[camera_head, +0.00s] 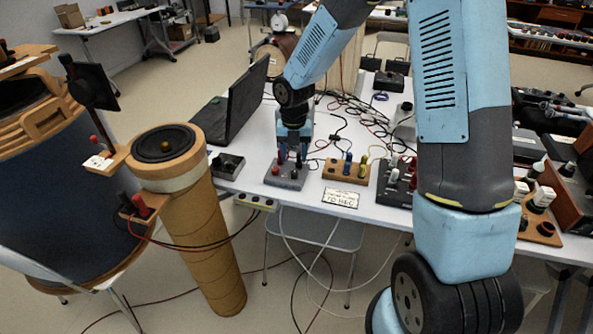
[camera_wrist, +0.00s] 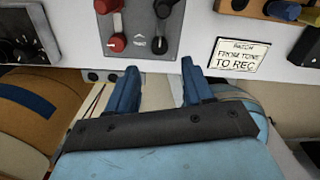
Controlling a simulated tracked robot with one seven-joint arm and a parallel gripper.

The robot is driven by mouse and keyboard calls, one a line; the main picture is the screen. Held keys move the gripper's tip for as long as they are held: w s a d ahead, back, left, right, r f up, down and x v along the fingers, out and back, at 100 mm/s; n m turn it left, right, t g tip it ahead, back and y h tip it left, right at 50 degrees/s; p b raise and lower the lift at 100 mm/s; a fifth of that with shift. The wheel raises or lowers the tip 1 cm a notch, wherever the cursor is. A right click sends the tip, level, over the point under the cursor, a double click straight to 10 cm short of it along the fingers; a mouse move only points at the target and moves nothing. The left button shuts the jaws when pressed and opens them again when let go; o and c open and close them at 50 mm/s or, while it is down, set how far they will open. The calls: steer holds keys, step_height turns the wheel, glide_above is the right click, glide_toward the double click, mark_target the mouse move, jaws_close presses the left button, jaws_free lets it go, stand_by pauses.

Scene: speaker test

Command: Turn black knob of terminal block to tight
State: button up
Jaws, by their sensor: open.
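The terminal block (camera_head: 286,182) is a small grey box near the front edge of the white table; it also shows at the top of the wrist view (camera_wrist: 138,32). In the wrist view its red post (camera_wrist: 117,42) is on the left and its black knob (camera_wrist: 159,45) on the right, with a dark upper part (camera_wrist: 164,8) cut by the frame edge. A small arrow mark lies between them. My gripper (camera_wrist: 160,70) is open and empty, its blue fingers parted below the black knob in the picture. In the head view my gripper (camera_head: 293,152) is over the block and partly covers it.
A wooden block with coloured posts (camera_head: 345,171) and a paper label (camera_head: 340,198) are right of the terminal block. A black box (camera_head: 227,165) is left, with a laptop (camera_head: 240,105) behind. A cardboard-coloured column speaker (camera_head: 205,235) stands close by. Cables cross the table behind.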

mark_target(295, 173)
step_height(295, 173, down, 7)
stand_by(0.3)
jaws_close()
steer(key=shift+d, duration=0.35)
steer(key=shift+a+m, duration=0.25)
steer(key=shift+m, duration=0.05)
